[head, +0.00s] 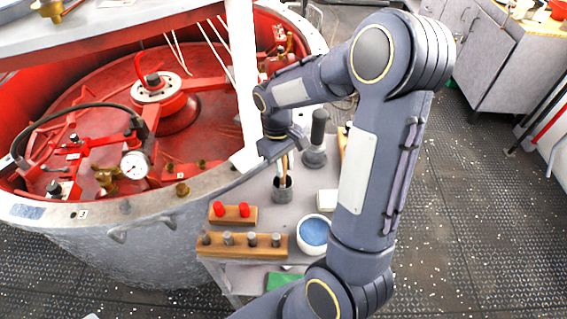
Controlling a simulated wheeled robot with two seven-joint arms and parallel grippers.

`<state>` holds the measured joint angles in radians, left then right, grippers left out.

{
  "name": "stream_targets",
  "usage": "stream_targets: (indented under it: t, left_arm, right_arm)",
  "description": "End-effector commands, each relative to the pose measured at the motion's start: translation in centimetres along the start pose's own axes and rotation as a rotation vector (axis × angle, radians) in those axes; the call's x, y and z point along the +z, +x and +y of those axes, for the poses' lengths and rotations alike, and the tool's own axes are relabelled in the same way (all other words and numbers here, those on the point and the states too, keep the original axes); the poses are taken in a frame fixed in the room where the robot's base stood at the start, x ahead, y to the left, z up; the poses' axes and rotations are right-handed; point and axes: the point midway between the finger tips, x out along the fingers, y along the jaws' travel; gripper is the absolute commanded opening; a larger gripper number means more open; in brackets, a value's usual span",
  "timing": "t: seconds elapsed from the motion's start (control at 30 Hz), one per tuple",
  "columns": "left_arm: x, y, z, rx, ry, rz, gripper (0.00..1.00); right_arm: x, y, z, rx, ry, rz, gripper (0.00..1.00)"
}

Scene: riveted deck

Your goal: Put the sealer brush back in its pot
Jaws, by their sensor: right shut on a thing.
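The sealer brush (283,166) shows as a narrow tan and pale upright piece below my right gripper (284,150). My right gripper is shut on the brush near its top, and the wrist partly hides it. The pot (283,194) is a small grey cylinder with a dark opening, standing on the grey bench. The brush's lower end overlaps the pot's mouth; I cannot tell how deep inside it is. My left gripper is out of view.
On the bench are a wooden block with red pegs (233,216), a wooden rack with grey pegs (242,246), a bowl of blue stuff (313,233) and a dark bottle-shaped tool (316,140). A large red-lined drum (130,235) stands at left.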

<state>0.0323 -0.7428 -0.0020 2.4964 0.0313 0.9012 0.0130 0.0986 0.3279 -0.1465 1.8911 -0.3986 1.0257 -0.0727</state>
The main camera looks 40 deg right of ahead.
Motion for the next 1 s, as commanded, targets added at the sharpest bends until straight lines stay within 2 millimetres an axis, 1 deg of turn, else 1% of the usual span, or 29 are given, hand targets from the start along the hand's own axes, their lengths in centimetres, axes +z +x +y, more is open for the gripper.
stream_targets:
  t: [0.1,0.13,0.3,0.53,0.67,0.77,1.0]
  left_arm:
    - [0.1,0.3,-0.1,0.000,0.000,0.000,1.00]
    - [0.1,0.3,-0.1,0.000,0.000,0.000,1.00]
    - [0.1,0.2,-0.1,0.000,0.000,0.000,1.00]
    - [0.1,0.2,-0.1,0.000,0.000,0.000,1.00]
    - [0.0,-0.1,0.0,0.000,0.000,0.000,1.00]
    - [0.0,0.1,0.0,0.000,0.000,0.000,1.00]
    - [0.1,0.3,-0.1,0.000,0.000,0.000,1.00]
  right_arm:
    - [-0.1,0.4,0.0,0.000,0.000,0.000,0.00]
    - [-0.1,0.4,0.0,0.000,0.000,0.000,0.22]
    - [-0.1,0.3,0.0,0.000,0.000,0.000,0.43]
    - [-0.1,0.2,0.0,0.000,0.000,0.000,0.43]
    - [0.0,-0.4,0.0,0.000,0.000,0.002,0.43]
    - [-0.1,-1.7,0.0,0.001,-0.001,0.005,0.43]
    - [-0.1,-6.9,0.0,0.001,-0.001,0.006,0.43]
